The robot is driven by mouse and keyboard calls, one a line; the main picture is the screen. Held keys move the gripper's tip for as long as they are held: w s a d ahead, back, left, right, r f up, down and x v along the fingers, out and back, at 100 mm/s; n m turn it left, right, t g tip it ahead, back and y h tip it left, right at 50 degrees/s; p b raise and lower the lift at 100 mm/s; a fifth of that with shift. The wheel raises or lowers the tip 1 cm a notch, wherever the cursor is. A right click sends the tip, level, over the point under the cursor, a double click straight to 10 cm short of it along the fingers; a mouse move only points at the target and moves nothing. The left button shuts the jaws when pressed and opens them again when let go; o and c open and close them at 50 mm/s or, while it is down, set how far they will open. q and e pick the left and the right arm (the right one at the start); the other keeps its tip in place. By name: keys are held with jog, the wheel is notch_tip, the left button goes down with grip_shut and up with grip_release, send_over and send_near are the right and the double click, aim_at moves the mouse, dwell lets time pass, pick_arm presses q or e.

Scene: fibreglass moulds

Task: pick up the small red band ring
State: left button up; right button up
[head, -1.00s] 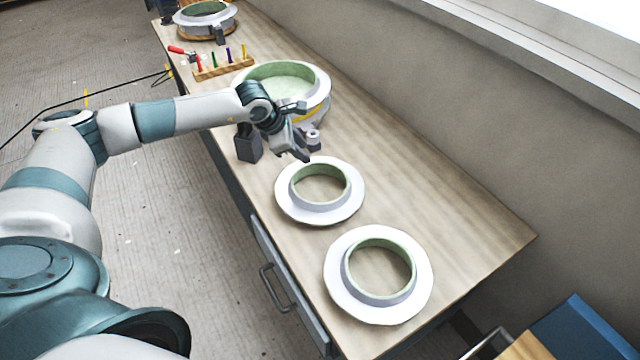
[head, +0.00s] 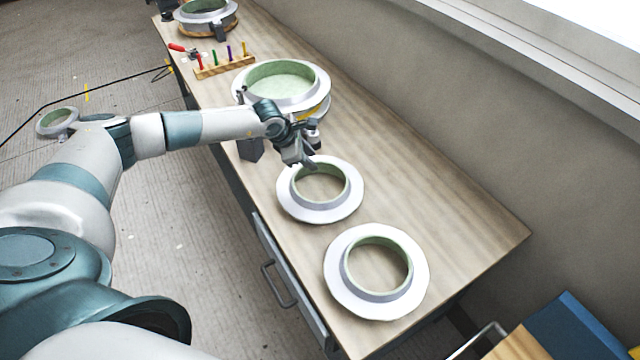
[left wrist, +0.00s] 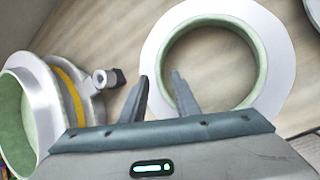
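I cannot make out a small red band ring in either view. My left gripper (head: 308,164) hangs over the table at the far edge of the nearer-middle white flanged ring (head: 292,205). That ring, with a green inner wall, fills the upper right of the left wrist view (left wrist: 157,42). My right gripper is not in view.
Another white flanged ring (head: 340,293) lies at the near end. A large green-lined mould (head: 318,92) with a yellow band stands behind the gripper, beside a dark block (head: 250,151). A peg rack (head: 224,68) and red-handled tool (head: 177,48) are farther back.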

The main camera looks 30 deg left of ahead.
pick_arm(q)
jog(key=shift+x, duration=1.25)
grip_shut()
